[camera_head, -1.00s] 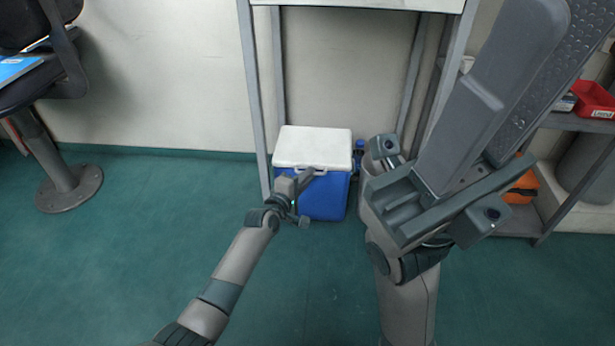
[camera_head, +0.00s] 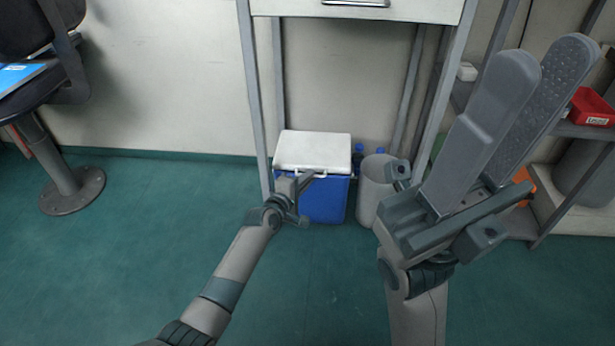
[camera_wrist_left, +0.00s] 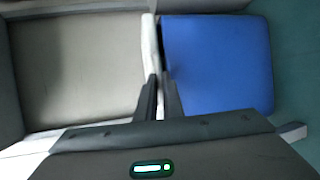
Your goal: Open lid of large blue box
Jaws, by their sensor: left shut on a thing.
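The large blue box (camera_head: 325,200) is a cooler with a blue body and a white lid (camera_head: 313,150), standing on the floor under the table frame. The lid looks down on the body in the head view. My left gripper (camera_head: 313,177) is at the front of the box, shut on the lid's front edge or handle. In the left wrist view its fingers (camera_wrist_left: 160,80) meet at the white edge of the lid (camera_wrist_left: 149,45), beside the blue body (camera_wrist_left: 215,65). My right gripper (camera_head: 550,53) is raised at the right, open and empty, pointing up.
A grey bin (camera_head: 374,190) stands just right of the box, with blue-capped bottles (camera_head: 358,153) behind. Table legs (camera_head: 256,110) flank the box. A shelf with a red tray (camera_head: 592,108) is at the right, a chair (camera_head: 65,190) at the left. The green floor in front is clear.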

